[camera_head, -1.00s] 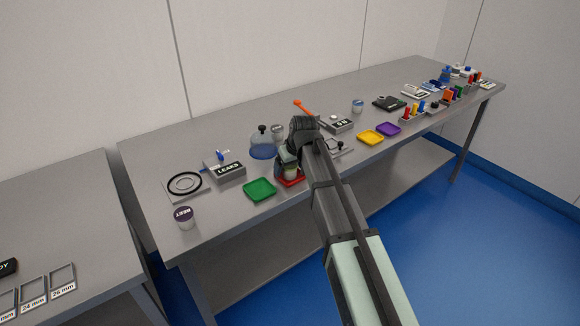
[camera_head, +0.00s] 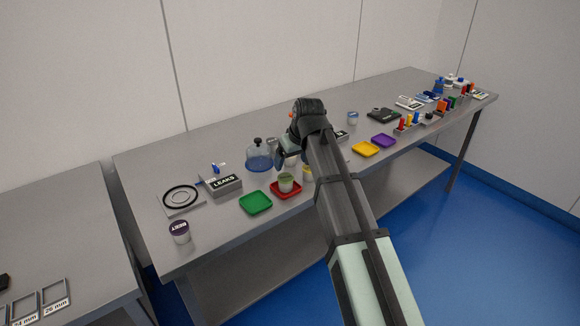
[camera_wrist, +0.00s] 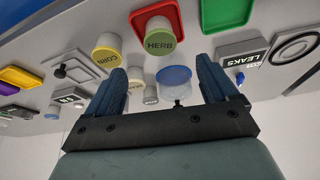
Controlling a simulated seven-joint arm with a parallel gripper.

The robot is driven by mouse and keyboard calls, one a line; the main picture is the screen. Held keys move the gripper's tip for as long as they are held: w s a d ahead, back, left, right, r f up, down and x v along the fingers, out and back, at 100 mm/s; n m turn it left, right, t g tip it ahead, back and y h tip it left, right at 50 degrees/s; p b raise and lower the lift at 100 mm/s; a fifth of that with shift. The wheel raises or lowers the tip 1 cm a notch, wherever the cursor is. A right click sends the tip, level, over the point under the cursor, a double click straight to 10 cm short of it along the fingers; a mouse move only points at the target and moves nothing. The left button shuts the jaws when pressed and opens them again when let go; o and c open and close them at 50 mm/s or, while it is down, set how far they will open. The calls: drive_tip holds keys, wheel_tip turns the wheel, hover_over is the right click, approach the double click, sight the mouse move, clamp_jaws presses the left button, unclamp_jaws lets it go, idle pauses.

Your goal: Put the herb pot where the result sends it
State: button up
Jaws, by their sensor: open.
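The herb pot (camera_head: 286,183), a pale cup with a green lid, stands upright on the red tray (camera_head: 290,194). In the wrist view its lid (camera_wrist: 159,42) reads HERB, and the red tray (camera_wrist: 143,17) is under it. My gripper (camera_head: 281,155) is open and empty, behind and above the pot; in the wrist view the fingers (camera_wrist: 160,68) are apart with nothing between them. The green tray (camera_head: 256,203) is empty, left of the red one. A LEAKS box (camera_head: 225,184) stands behind it.
A clear blue dome (camera_head: 259,158) with a black knob stands near my gripper. The corn pot (camera_wrist: 107,50) is close beside the herb pot. A beet pot (camera_head: 180,232) stands at the front left. Yellow (camera_head: 365,149) and purple (camera_head: 383,141) trays are empty at right.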

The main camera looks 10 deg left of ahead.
drive_tip(key=shift+s+d+r, duration=0.15)
drive_tip(key=shift+s+r, duration=0.05)
drive_tip(key=shift+r, duration=0.4)
drive_tip(key=shift+f, duration=0.1)
drive_tip(key=s+d+f+m+g+h, duration=0.1)
drive_tip(key=s+d+f, duration=0.45)
drive_tip(key=f, duration=0.75)
drive_tip(key=s+d+f+m+g+h, duration=0.15)
drive_tip(key=s+d+f, duration=0.45)
drive_tip(key=f, duration=0.7)
drive_tip(key=s+d+f+m+g+h, duration=0.15)
drive_tip(key=s+d+f, duration=0.4)
drive_tip(key=f, duration=0.75)
drive_tip(key=s+d+f+m+g, duration=0.1)
drive_tip(key=s+d+f+g, duration=0.1)
drive_tip(key=s+f, duration=0.4)
drive_tip(key=s+d+f+m+g, duration=0.1)
drive_tip(key=s+d+f, duration=0.3)
drive_tip(key=s, duration=1.1)
drive_tip(key=s+d+f+m+g+y, duration=0.1)
drive_tip(key=s+d+f+g, duration=0.2)
drive_tip(key=s+f, duration=0.7)
drive_tip(key=shift+s+d, duration=0.35)
drive_tip(key=shift+d, duration=0.25)
